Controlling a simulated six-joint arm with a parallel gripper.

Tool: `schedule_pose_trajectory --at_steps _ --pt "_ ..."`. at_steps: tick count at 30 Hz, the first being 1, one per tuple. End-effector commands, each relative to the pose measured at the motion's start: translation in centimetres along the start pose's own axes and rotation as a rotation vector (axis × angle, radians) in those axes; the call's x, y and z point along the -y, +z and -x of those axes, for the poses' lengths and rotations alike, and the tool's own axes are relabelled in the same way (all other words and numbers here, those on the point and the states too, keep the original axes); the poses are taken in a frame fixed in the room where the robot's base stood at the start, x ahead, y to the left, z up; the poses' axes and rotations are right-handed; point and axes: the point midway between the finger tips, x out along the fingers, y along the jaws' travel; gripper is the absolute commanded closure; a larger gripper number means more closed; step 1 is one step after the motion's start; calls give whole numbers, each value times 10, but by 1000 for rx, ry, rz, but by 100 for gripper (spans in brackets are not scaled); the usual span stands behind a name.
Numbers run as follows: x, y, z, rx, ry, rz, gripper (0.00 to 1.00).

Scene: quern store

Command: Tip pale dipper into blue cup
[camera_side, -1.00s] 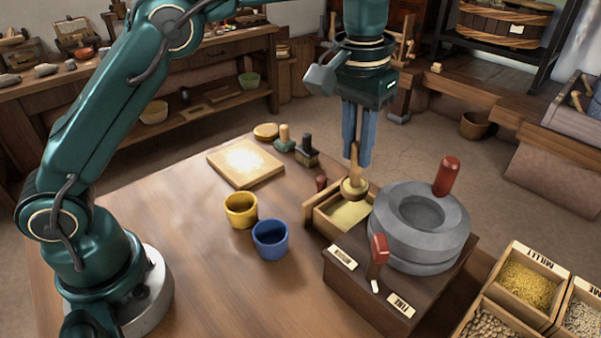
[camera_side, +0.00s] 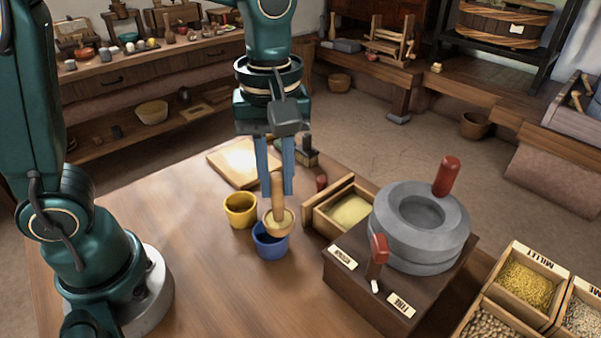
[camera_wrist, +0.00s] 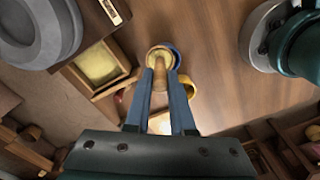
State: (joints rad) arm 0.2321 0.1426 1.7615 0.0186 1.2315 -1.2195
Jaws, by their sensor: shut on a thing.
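My gripper (camera_side: 275,170) is shut on the handle of the pale dipper (camera_side: 278,217), with its two blue fingers pointing down. The dipper's bowl is over the blue cup (camera_side: 270,243) and hides part of its rim; it looks close to upright. Yellowish stuff shows in the dipper's bowl. In the wrist view the dipper (camera_wrist: 160,58) lies between the fingers, and only a blue edge of the cup (camera_wrist: 176,52) shows behind it. Whether the bowl touches the cup I cannot tell.
A yellow cup (camera_side: 240,209) stands just left of the blue cup. To the right are an open drawer (camera_side: 322,224) holding yellow meal and a grey stone quern (camera_side: 420,262) with red handles. A pale board (camera_side: 226,172) lies behind. The front of the table is clear.

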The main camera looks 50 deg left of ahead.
Motion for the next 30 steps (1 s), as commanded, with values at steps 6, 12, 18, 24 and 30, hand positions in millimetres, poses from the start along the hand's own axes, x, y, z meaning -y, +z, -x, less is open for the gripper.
schedule_pose_trajectory --at_steps 6,12,18,24,30 --pt "4 -3 4 48 19 6 100" --pt "9 -10 -2 128 84 10 100" --pt "15 -18 -8 221 164 14 100" --pt "20 -24 -16 305 227 12 100" --pt "26 -30 -24 388 292 13 100"
